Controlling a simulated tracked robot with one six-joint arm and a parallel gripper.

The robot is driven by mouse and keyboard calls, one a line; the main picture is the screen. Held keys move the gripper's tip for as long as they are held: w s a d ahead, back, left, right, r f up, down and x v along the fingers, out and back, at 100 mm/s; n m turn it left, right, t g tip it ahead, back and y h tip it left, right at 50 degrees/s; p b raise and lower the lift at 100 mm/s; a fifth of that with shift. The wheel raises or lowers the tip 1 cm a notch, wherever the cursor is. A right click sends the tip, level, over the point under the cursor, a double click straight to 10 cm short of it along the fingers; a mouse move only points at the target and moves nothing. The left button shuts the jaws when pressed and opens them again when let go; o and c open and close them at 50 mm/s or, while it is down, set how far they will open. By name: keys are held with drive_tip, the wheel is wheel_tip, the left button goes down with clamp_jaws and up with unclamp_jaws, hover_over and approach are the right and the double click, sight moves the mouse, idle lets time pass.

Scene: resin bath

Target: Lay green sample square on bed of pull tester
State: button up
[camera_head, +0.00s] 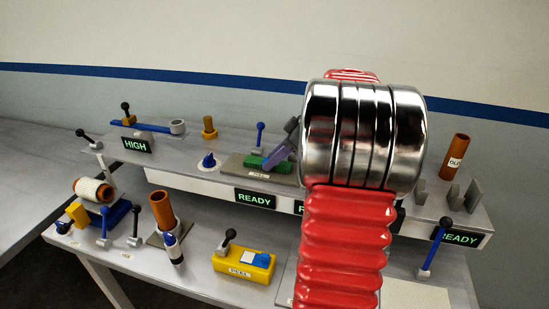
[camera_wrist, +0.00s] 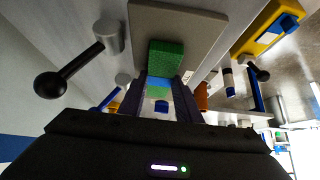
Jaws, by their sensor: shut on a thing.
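The green sample square (camera_head: 254,161) is at the tips of my gripper (camera_head: 272,160), over the grey plate (camera_head: 236,172) on the raised shelf. In the wrist view the green piece (camera_wrist: 166,54) reaches out past the two dark fingers of my gripper (camera_wrist: 165,88), which are shut on it. I cannot tell whether it touches the plate. A yellow block (camera_head: 228,263) with a black-knobbed lever and a blue piece (camera_head: 254,257) on top stands on the lower bench. Its label and the plate's label are too small to read surely.
A blue-handled lever (camera_head: 260,135) stands close behind the plate, and a blue knob (camera_head: 208,161) is to its left. My arm hides the shelf's middle right.

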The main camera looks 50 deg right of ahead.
drive_tip(key=o, duration=1)
drive_tip(key=shift+f, duration=0.1)
drive_tip(key=v, duration=1.2)
drive_tip(key=shift+d, duration=0.1)
